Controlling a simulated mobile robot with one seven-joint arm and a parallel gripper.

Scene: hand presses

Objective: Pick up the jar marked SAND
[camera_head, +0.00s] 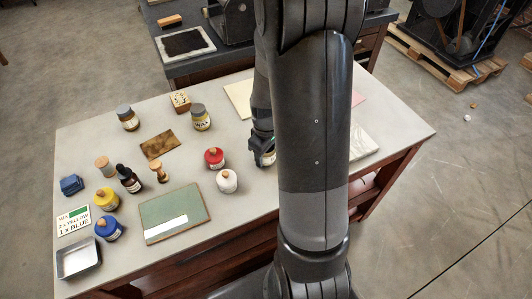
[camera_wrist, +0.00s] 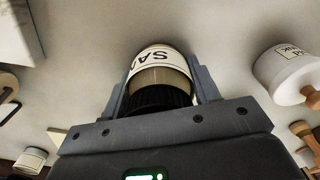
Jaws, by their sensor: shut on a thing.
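The jar marked SAND shows in the wrist view (camera_wrist: 160,78) between the two fingers of my gripper (camera_wrist: 160,88). Its pale label reads "SA", upside down, with the rest turned out of sight, and it has a dark ribbed lid. The fingers are shut on its sides. In the head view my gripper (camera_head: 263,150) is over the middle of the table, partly behind my arm, and only a small part of the jar (camera_head: 268,159) shows. I cannot tell whether the jar touches the table.
A white bottle (camera_head: 227,182) and a red bottle (camera_head: 214,158) with wooden stoppers stand to the left. The WAX jar (camera_head: 200,118) and another grey-lidded jar (camera_head: 127,118) stand farther back. A green board (camera_head: 174,210) lies in front on the pale table (camera_head: 90,145). My arm hides some of the table.

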